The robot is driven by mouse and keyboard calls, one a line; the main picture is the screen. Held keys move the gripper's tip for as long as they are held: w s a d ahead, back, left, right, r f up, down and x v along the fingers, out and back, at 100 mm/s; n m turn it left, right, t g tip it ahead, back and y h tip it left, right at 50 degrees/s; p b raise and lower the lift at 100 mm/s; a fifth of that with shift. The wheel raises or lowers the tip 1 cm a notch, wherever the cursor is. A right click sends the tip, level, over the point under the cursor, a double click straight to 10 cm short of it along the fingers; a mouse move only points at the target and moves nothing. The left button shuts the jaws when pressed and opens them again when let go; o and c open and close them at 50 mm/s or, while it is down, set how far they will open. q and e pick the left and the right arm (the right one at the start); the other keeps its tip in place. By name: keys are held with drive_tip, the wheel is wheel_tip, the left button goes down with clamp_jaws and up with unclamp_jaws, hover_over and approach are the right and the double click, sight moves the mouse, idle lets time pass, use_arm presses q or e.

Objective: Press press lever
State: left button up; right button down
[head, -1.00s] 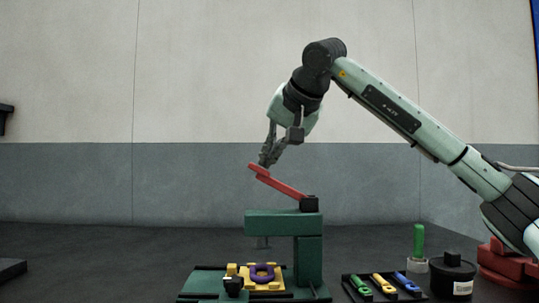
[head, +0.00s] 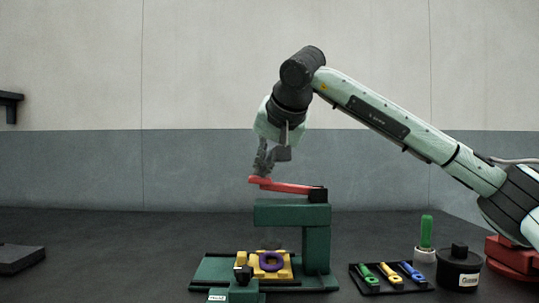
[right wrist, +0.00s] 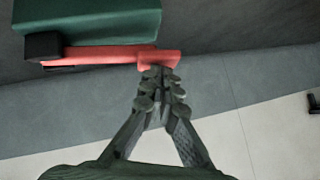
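The red press lever (head: 290,187) is hinged at a black block on top of the green press (head: 292,214). It lies close to level, with its free end slightly higher at the left. My right gripper (head: 262,174) is over this free end and appears to touch it from above. In the right wrist view the fingertips (right wrist: 161,75) meet at the end of the lever (right wrist: 110,54), with nothing seen between them. A purple ring (head: 271,262) sits on a yellow holder (head: 243,261) on the press base, under the press head. My left gripper is out of view.
A black tray (head: 405,289) with green, yellow and blue tools stands right of the press. Beside it are a green-handled item (head: 426,232), a black labelled canister (head: 459,268) and a red stand (head: 512,257). The table left of the press is mostly clear.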

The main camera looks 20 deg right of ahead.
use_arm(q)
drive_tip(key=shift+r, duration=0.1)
use_arm(e)
drive_tip(key=shift+a+f, duration=0.35)
drive_tip(key=shift+f, duration=0.45)
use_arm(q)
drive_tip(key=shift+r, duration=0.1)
use_arm(e)
drive_tip(key=shift+f, duration=0.15)
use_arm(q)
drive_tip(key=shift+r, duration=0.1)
use_arm(e)
drive_tip(key=shift+a, duration=0.1)
use_arm(q)
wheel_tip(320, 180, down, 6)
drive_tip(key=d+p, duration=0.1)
drive_tip(key=p, duration=0.1)
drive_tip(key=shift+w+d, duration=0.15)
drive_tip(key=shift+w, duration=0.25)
use_arm(e)
drive_tip(key=s+a+r, duration=0.1)
drive_tip(key=s+r, duration=0.5)
drive_tip(key=r, duration=0.5)
drive_tip(key=shift+s+r, duration=0.4)
drive_tip(key=shift+a, duration=0.1)
